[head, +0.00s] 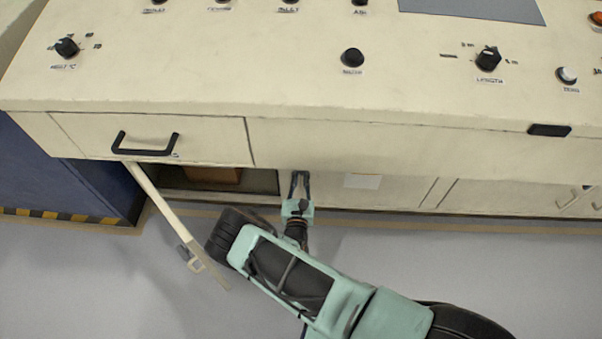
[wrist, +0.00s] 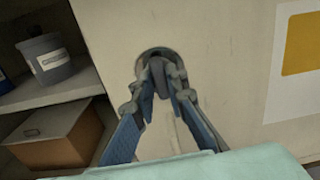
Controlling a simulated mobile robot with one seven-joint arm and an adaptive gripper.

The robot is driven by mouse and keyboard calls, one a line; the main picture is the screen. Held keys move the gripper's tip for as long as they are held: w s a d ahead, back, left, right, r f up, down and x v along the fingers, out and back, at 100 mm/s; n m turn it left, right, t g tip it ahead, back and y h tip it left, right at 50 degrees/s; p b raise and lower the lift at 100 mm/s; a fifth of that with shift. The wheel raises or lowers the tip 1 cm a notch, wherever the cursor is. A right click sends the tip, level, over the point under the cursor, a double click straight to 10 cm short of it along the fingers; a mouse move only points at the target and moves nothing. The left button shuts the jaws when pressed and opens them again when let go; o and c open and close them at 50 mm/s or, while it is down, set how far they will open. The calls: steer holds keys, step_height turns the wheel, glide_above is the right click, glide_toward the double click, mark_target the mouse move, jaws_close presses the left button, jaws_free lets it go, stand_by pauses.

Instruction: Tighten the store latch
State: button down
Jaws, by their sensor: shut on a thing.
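The store latch (wrist: 157,70) is a small grey turn-piece with a rounded top, on the cream panel just right of the open cupboard in the wrist view. My gripper (wrist: 163,92) is shut on it, with one blue-grey finger on each side. The fingers hide part of the latch and its base. In the head view my gripper (head: 300,178) reaches up to the cabinet front, and the latch itself is too hidden to make out. The cupboard door (head: 170,215) stands swung open at the left, with a grey handle on it.
Inside the cupboard are a grey labelled tub (wrist: 47,60) on a shelf and a brown box (wrist: 55,135) below. A closed drawer (head: 190,140) with a black handle is above. A yellow-and-white label (wrist: 298,60) is on the panel. The floor in front is clear.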

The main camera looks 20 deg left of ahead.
steer(key=c, duration=2)
jaws_free()
steer(key=shift+o, duration=0.2)
step_height(320, 180, up, 10)
steer(key=shift+d, duration=0.1)
